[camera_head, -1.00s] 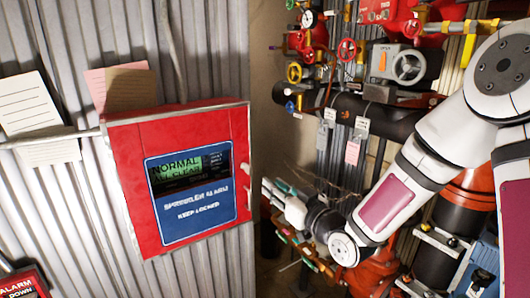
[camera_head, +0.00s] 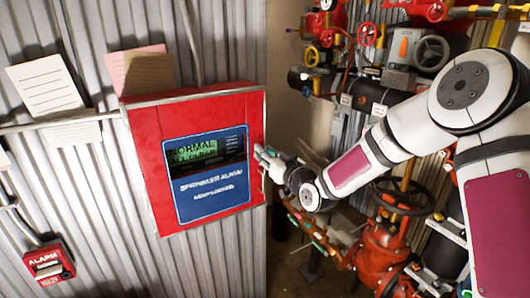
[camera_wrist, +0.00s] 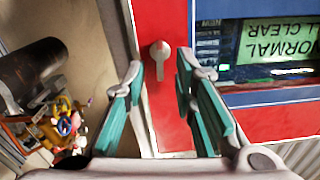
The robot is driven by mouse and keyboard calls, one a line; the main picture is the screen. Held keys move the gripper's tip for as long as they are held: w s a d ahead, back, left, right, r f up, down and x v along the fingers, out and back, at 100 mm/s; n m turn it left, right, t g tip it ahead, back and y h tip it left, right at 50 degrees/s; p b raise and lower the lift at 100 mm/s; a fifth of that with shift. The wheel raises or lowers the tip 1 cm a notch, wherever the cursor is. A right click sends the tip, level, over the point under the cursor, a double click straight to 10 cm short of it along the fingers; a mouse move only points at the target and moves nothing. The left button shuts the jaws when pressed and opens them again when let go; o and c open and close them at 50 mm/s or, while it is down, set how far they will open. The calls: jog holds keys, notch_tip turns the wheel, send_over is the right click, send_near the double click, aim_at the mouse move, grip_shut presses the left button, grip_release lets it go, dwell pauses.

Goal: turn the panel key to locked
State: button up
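The red alarm panel (camera_head: 145,170) hangs on the corrugated wall in the head view. Its screen (camera_head: 205,152) reads NORMAL, ALL CLEAR, with a blue SPRINKLER ALARM label below. In the wrist view the panel (camera_wrist: 250,97) appears upside down. A small silver key (camera_wrist: 160,60) sits near the panel's edge, its round head up and its narrow part down in the picture. My gripper (camera_wrist: 160,74) is open, with a teal-padded finger on either side of the key, and no contact shows. In the head view my gripper (camera_head: 266,156) is at the panel's right edge; the key cannot be made out there.
Paper notes (camera_head: 47,85) are above and left of the panel. A red alarm box (camera_head: 48,262) is at lower left. Red valves (camera_head: 385,240), a dark pipe (camera_head: 335,88) and handwheels crowd the right, around my arm.

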jog(key=shift+w+a, duration=0.25)
jog(key=shift+w, duration=0.05)
jog(key=shift+c, duration=0.2)
grip_shut()
jog(key=shift+n, duration=0.7)
jog(key=shift+o, duration=0.2)
grip_release()
